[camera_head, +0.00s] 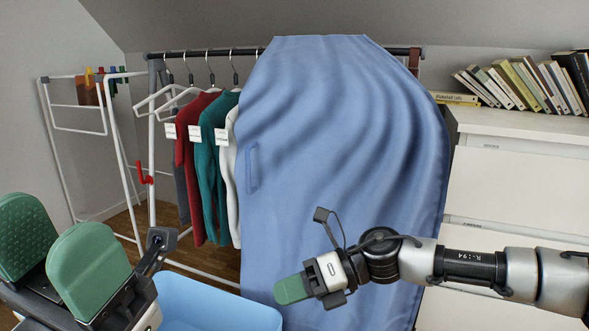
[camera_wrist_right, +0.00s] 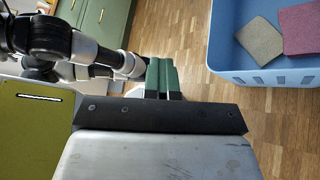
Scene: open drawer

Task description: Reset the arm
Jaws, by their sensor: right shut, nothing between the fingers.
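My right gripper (camera_head: 290,290) comes in from the right in the head view, in front of the hanging blue cloth. Its green fingers are closed together with nothing between them; they also show in the right wrist view (camera_wrist_right: 161,78). My left gripper (camera_head: 55,252) is at the lower left of the head view. Its two green finger pads stand wide apart and I see nothing between them. The white drawer unit (camera_head: 515,190) stands at the right, behind my right arm. The drawer fronts I can see look closed; its lower part is partly hidden by my arm.
A blue basket (camera_head: 215,307) lies below, between the grippers; it holds sponge-like pads in the wrist view (camera_wrist_right: 262,78). A clothes rack (camera_head: 190,53) carries shirts and a large blue cloth (camera_head: 345,150). Books (camera_head: 530,85) stand on the drawer unit. A drying rack (camera_head: 105,120) is at left.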

